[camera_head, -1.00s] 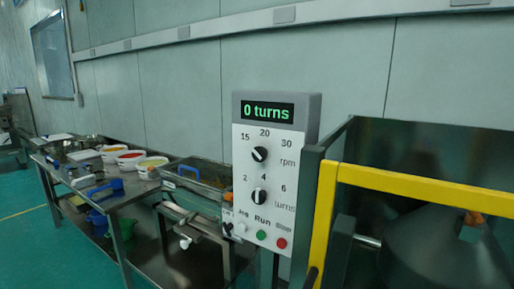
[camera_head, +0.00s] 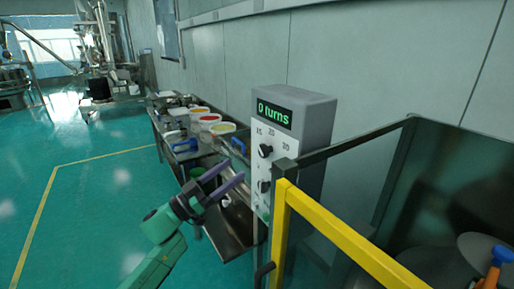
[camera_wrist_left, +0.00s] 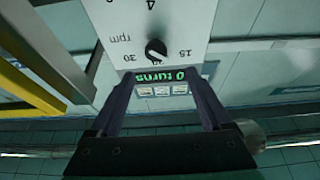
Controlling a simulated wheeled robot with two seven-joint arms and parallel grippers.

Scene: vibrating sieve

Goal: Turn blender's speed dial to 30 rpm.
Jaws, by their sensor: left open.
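The blender's control box (camera_head: 310,117) stands against the wall, its display reading "0 turns". A second dial (camera_head: 263,186) sits lower, partly hidden by the guard. My left gripper (camera_head: 234,173) is in front of and left of the box, open and empty. In the wrist view its fingers (camera_wrist_left: 160,80) are apart, with the display between them. My right gripper is not in view.
A yellow-and-dark guard frame (camera_head: 330,235) stands right of and in front of the box. The green floor (camera_head: 110,185) at the left is open.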

